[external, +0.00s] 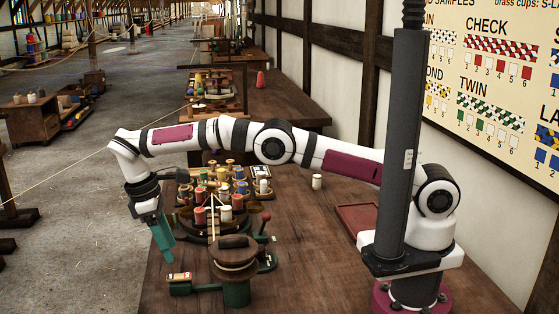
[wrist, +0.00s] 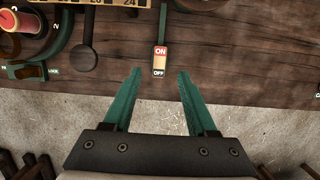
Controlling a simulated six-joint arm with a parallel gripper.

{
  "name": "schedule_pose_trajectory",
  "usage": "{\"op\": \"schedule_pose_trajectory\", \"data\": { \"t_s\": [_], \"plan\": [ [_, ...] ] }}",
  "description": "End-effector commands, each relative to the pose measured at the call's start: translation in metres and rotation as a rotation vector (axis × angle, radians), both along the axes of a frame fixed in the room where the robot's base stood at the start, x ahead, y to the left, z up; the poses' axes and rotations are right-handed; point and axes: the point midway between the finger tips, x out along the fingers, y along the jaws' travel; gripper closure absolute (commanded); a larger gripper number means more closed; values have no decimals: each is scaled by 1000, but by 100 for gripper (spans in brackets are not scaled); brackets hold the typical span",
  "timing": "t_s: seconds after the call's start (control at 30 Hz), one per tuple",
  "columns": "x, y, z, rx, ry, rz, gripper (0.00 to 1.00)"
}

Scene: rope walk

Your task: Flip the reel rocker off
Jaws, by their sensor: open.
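The reel rocker (wrist: 160,55) is a small switch in the wrist view, with a red ON label above a dark OFF label, set near the table edge. In the external view the rocker (external: 179,277) sits at the left of a green fitting by the round wooden reel (external: 235,252). My gripper (wrist: 159,74) has green fingers spread apart with nothing between them; the OFF end shows between the fingertips. In the external view my gripper (external: 165,250) points down, above and just left of the rocker. Which way the rocker is tipped I cannot tell.
A rack of coloured bobbins (external: 220,195) stands behind the reel. A dark round-headed lever (wrist: 84,56) lies left of the rocker in the wrist view. A white cup (external: 316,181) and a red tray (external: 357,219) are on the right.

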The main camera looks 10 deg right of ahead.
Motion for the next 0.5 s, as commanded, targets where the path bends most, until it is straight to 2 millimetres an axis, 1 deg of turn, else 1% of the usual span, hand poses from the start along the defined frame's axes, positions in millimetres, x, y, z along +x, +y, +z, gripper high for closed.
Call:
{"op": "schedule_pose_trajectory", "data": {
  "t_s": [0.27, 0.33, 0.37, 0.4, 0.5],
  "plan": [
    [0, 1, 3, 3, 0, 0, 43],
    [2, 0, 20, 36, -1, 4, 43],
    [2, 0, 32, 62, -1, 8, 43],
    [3, -2, 49, 103, -2, 9, 43],
    [2, -10, 79, 190, -2, 6, 43]
  ]
}}
